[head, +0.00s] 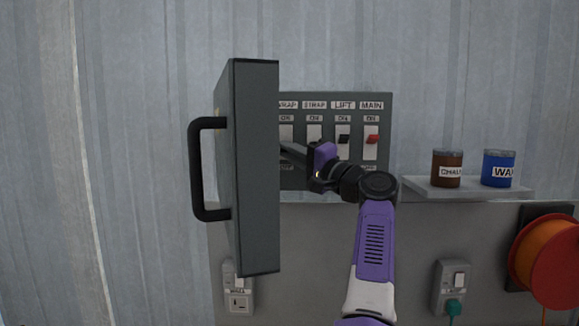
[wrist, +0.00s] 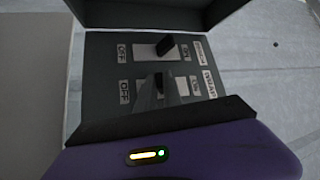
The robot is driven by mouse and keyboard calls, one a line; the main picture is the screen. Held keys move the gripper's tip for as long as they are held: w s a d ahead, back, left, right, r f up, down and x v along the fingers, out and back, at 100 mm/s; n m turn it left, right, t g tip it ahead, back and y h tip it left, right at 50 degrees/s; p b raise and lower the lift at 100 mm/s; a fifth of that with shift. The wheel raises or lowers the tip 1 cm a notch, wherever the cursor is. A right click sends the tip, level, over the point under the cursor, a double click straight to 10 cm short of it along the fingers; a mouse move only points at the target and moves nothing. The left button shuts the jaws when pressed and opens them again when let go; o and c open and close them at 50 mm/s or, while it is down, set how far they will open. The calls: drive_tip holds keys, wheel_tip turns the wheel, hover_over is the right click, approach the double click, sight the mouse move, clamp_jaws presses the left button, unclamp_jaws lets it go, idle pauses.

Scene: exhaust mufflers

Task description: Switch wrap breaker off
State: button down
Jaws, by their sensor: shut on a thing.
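The breaker panel (head: 385,110) is a grey box with slots labelled WRAP, STRAP, LIFT and MAIN, ON above and OFF below. The wrap breaker (head: 286,133) is at the left, partly hidden by the open door and my gripper. In the wrist view its dark lever (wrist: 158,81) stands between the OFF and ON labels, mostly hidden by my fingers. My gripper (head: 287,148) reaches in from the right and is shut on this lever; it also shows in the wrist view (wrist: 154,97).
The open door (head: 255,170) with its black handle (head: 195,170) stands close left of my gripper. The black lift lever (head: 343,139) and red main lever (head: 372,139) are to the right. A shelf (head: 470,192) holds a brown can (head: 447,160) and a blue can (head: 498,160).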

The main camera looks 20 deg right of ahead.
drive_tip(key=f+n+b, duration=0.1)
drive_tip(key=b, duration=0.2)
drive_tip(key=shift+w+d+y, duration=0.1)
drive_tip(key=shift+y, duration=0.2)
drive_tip(key=shift+r+y, duration=0.2)
drive_tip(key=shift+y, duration=0.1)
drive_tip(key=c, duration=1.5)
unclamp_jaws()
drive_tip(key=b+v, duration=0.1)
drive_tip(key=v, duration=0.6)
drive_tip(key=shift+s+d+f+b, duration=0.1)
drive_tip(key=shift+s+f+b, duration=0.1)
drive_tip(key=shift+s+b, duration=0.15)
